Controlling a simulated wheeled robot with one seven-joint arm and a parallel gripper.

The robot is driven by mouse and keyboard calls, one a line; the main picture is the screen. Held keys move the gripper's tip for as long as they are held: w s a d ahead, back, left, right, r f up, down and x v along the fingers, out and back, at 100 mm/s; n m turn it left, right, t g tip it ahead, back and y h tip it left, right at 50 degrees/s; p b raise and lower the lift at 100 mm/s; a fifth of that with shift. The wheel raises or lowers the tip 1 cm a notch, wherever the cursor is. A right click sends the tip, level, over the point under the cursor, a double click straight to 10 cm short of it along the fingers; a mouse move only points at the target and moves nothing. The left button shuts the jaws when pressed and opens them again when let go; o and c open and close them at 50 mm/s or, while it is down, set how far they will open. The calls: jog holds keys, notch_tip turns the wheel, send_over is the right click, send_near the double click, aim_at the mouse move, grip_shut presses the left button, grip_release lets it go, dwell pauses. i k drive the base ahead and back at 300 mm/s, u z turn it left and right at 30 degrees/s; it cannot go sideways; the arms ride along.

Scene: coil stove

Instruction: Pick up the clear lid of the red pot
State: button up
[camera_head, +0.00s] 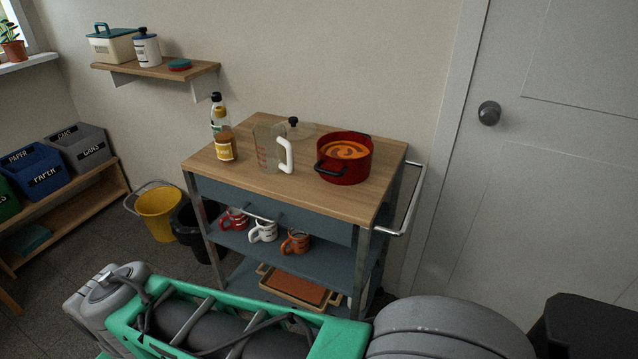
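The red pot (345,172) stands uncovered on the right part of a wooden cart top, with orange contents and dark handles. A clear lid (306,131) with a black knob (293,121) lies on the cart top to the left of the pot and behind a clear measuring jug (270,155). The jug partly covers the lid, and its edge is faint. Green and grey parts of my own body cross the bottom of the view, well in front of the cart top. I see no gripper fingers.
Bottles (224,148) stand left of the jug. The cart (240,198) has mugs (262,231) on a lower shelf and a metal rail (411,205) at right. The front of its top is clear. A yellow bucket (158,207) stands at left.

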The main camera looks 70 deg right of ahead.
aim_at(297, 130)
jog(key=z, duration=2.35)
